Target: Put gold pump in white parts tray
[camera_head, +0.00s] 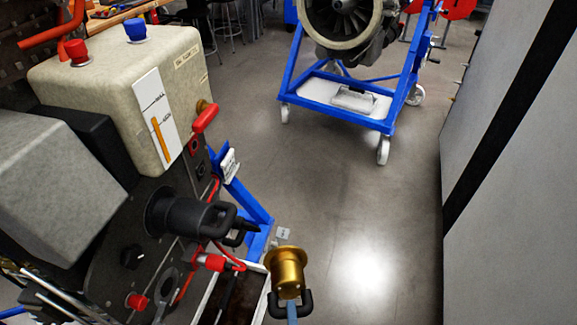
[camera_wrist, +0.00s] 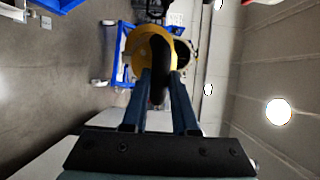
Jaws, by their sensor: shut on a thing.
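The gold pump (camera_head: 287,266) is a short golden cylinder with a flange and a black handle, held up at the bottom centre of the head view. It also shows in the wrist view (camera_wrist: 146,42). My gripper (camera_wrist: 158,88) has its blue fingers closed on the black handle; in the head view only a bit of a blue finger (camera_head: 292,311) shows below the pump. A white-rimmed tray (camera_head: 259,298) with a dark inside lies just left of the pump, cut off by the bottom edge. I cannot tell the pump's height above it.
A machine panel with a black pump-like part (camera_head: 185,214), red fittings and a beige tank (camera_head: 120,85) fills the left. A blue stand (camera_head: 350,115) with a turbine and a white shelf stands at the back. Grey cabinets (camera_head: 520,180) line the right. The floor between is clear.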

